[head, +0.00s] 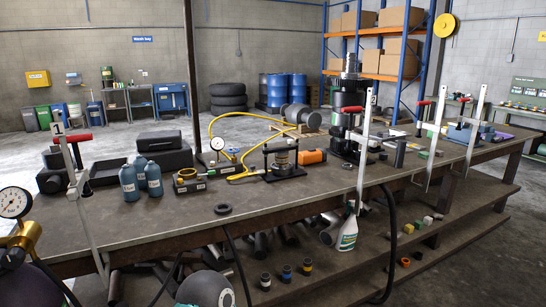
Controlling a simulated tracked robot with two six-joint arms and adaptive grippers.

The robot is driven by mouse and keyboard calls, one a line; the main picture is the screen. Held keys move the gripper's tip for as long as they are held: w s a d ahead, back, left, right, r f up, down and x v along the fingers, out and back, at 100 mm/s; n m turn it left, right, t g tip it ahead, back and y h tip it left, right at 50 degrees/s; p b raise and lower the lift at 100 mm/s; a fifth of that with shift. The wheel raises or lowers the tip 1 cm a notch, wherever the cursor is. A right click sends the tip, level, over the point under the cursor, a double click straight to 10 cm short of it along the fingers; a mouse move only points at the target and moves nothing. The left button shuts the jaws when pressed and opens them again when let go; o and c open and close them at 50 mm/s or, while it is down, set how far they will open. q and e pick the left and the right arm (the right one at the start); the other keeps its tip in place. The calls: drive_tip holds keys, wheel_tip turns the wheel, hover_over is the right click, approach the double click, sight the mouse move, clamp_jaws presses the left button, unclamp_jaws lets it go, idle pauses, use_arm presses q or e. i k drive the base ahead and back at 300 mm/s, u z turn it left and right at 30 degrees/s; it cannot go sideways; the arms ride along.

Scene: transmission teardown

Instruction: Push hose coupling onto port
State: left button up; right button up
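A yellow hose (258,114) loops over the middle of the bench (300,205). One end runs to a small gauge unit (217,150). The other end comes down near the black clamping frame (284,163), which holds a round metal part. The hose coupling and the port are too small to make out, and I cannot tell whether the hose end touches the frame. Neither of my grippers can be made out in this view. Rounded parts at the bottom edge look like my own arm links.
A dial gauge on a brass body (14,203) is close at lower left. The front middle is clear.

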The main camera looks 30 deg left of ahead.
sight(260, 172)
drive_tip(key=i, duration=2.55)
drive_tip(key=u, duration=2.9)
